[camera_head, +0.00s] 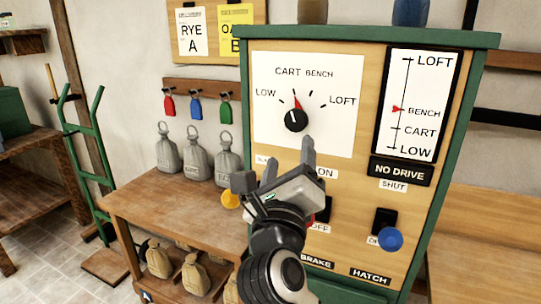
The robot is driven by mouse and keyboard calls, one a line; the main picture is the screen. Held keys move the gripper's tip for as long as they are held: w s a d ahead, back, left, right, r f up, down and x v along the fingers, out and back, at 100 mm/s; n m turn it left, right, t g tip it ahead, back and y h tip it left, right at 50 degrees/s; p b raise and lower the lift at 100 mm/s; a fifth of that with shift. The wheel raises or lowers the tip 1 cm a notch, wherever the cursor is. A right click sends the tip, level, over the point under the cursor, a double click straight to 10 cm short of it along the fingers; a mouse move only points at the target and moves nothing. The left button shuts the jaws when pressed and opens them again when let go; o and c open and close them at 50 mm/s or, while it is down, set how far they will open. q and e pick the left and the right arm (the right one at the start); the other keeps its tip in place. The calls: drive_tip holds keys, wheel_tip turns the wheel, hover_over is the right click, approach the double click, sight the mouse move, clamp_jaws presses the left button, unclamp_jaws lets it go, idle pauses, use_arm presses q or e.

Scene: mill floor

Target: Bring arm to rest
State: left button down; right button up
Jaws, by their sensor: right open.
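My right gripper (276,166) is raised in front of the control cabinet (441,227), over its lower left part. Its jaws are apart, with nothing visible between them. It is below the black dial (296,120) and appears clear of it; whether it touches the panel cannot be told. It hides parts of the ON and OFF labels and most of a red button (323,212). My right arm comes up from the bottom middle. My left gripper is not in view.
A wooden bench (165,203) with several grey weights stands left of the cabinet. Coloured tags (196,107) hang above it. A black switch (384,219) and blue knob (390,239) are right of my gripper. A green hand truck (94,160) stands farther left.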

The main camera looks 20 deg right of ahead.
drive_tip(key=s+a+f+n+t+y, duration=0.2)
drive_tip(key=a+f+n+y, duration=0.45)
drive_tip(key=n, duration=0.65)
drive_tip(key=s+a+f+n+t+y, duration=0.1)
drive_tip(key=a+f+n+y, duration=0.2)
drive_tip(key=f+n+y, duration=0.9)
drive_tip(key=s+f+n+g+h, duration=0.1)
drive_tip(key=s+f+n+g, duration=0.2)
drive_tip(key=f, duration=0.4)
drive_tip(key=s+d+f+n+g+h, duration=0.1)
drive_tip(key=s+f+n+g, duration=0.3)
drive_tip(key=f, duration=0.4)
drive_tip(key=s+d+f+n+g+h, duration=0.1)
drive_tip(key=s+f+n+g+h, duration=0.1)
drive_tip(key=s+f+n, duration=0.3)
wheel_tip(320, 180, down, 3)
drive_tip(key=shift+s+f+g, duration=0.1)
drive_tip(key=shift+s+g, duration=0.4)
drive_tip(key=shift+g, duration=0.4)
drive_tip(key=shift+a, duration=0.1)
